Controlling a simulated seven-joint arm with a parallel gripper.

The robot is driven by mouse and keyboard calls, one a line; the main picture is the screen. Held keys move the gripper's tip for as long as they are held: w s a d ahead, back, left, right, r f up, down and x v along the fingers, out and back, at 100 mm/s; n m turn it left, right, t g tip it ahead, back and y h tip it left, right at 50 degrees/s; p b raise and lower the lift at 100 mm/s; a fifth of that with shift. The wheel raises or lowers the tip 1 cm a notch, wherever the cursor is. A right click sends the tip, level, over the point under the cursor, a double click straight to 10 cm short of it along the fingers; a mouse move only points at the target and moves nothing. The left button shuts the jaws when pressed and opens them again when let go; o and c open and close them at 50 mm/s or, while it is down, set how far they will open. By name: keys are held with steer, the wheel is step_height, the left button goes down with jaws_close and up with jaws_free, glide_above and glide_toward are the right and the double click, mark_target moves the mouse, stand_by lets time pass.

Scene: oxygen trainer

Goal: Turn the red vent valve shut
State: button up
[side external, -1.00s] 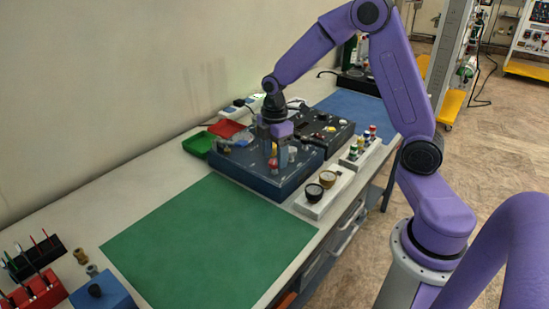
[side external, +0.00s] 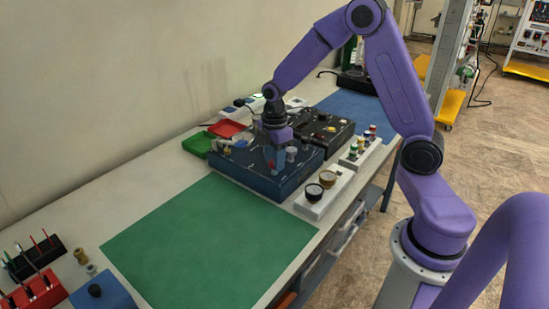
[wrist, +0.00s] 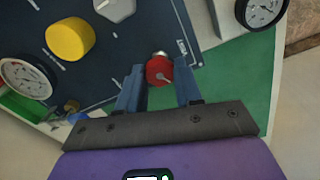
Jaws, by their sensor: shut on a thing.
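The red vent valve (wrist: 159,70) is a small round red knob with a pale mark, on the dark blue trainer panel (wrist: 118,58), near the panel's edge. In the wrist view my gripper (wrist: 160,80) has its two blue-grey fingers on either side of the knob, shut on it. In the side view my gripper (side external: 277,158) points down onto the near part of the panel (side external: 262,183). The knob is mostly hidden there by the fingers.
A yellow knob (wrist: 70,39), a grey knob (wrist: 115,8) and a white gauge (wrist: 25,78) stand near the valve. Red (side external: 226,128) and green (side external: 197,145) trays lie behind the panel. The green mat (side external: 205,240) is clear.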

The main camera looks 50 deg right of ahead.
steer(key=m, duration=1.7)
steer(key=shift+m, duration=0.4)
steer(key=m, duration=0.5)
steer(key=shift+m, duration=0.4)
steer(key=o, duration=1)
steer(key=shift+o, duration=0.2)
steer(key=shift+r, duration=0.1)
